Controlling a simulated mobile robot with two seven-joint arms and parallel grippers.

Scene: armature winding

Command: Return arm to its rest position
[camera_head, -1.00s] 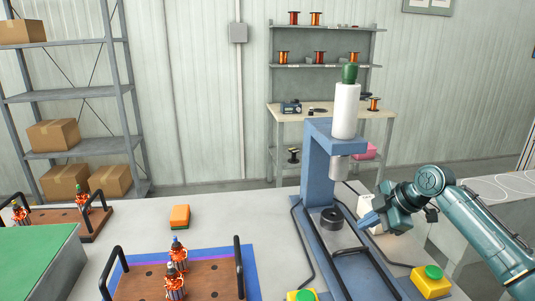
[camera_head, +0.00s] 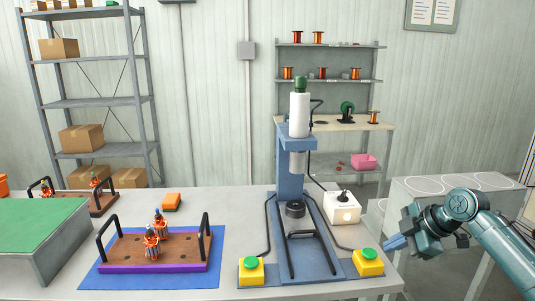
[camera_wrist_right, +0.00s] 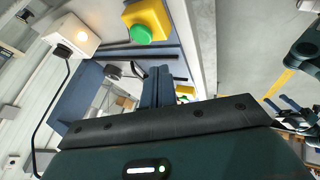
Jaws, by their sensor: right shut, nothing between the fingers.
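My right gripper (camera_head: 397,243) comes in from the right in the head view. Its blue fingers are shut and empty, pointing left, off the right edge of the table near a yellow box with a green button (camera_head: 368,262). In the right wrist view the shut fingers (camera_wrist_right: 157,82) show above the dark gripper body, with a yellow button box (camera_wrist_right: 147,20) beyond. The blue press (camera_head: 291,170) with its white cylinder stands upright on the table, left of the gripper and apart from it.
A purple-edged tray (camera_head: 125,267) with two copper-wound armatures lies on a blue mat (camera_head: 92,280). Another yellow button box (camera_head: 251,270) stands at the table front.

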